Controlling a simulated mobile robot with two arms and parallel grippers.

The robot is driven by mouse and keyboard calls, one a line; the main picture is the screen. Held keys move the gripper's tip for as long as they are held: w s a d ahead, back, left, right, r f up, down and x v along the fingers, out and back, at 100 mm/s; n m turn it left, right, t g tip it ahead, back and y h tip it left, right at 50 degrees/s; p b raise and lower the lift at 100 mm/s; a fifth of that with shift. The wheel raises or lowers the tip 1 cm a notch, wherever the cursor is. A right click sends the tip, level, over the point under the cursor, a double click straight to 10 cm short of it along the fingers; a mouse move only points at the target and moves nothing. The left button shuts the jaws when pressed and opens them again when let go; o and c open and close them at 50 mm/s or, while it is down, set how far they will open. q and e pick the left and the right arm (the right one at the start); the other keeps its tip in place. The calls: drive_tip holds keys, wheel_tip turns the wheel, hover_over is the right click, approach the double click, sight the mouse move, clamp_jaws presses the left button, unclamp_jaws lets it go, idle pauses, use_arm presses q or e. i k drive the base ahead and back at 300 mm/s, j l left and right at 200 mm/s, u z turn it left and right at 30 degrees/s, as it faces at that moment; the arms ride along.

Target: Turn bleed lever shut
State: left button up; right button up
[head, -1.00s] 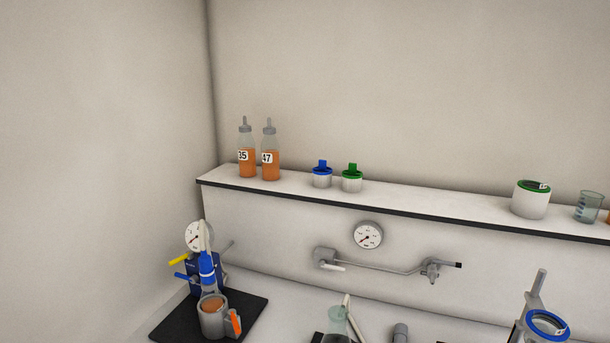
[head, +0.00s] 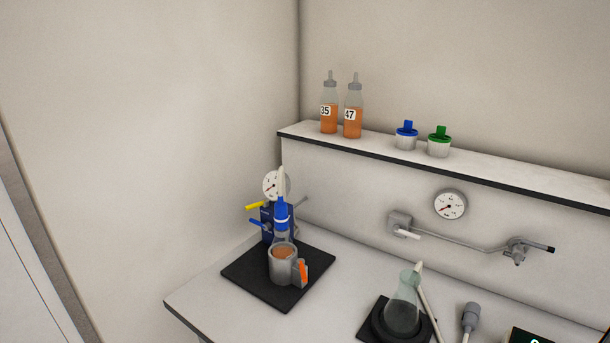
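A blue device (head: 268,232) with a round white gauge (head: 275,186) stands on a black mat at the left end of the bench. A yellow lever (head: 255,206) and, below it, a blue lever (head: 258,223) stick out to its left. I cannot tell from the picture which lever is the bleed lever. An orange clip (head: 303,271) is on the cup's right. Neither of my grippers is in view.
A wall pipe has a white-handled valve (head: 403,230) and a tap (head: 517,250), under a gauge (head: 450,205). A flask (head: 402,304) stands on a dark base. Bottles 35 (head: 329,115) and 47 (head: 353,115) stand on the shelf.

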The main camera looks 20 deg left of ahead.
sight(264, 203)
drive_tip(key=i+j+u, duration=0.15)
drive_tip(key=i+j, duration=0.25)
drive_tip(key=j, duration=0.15)
drive_tip(key=i+j+u, duration=0.2)
drive_tip(key=i+j, duration=0.25)
drive_tip(key=j, duration=0.1)
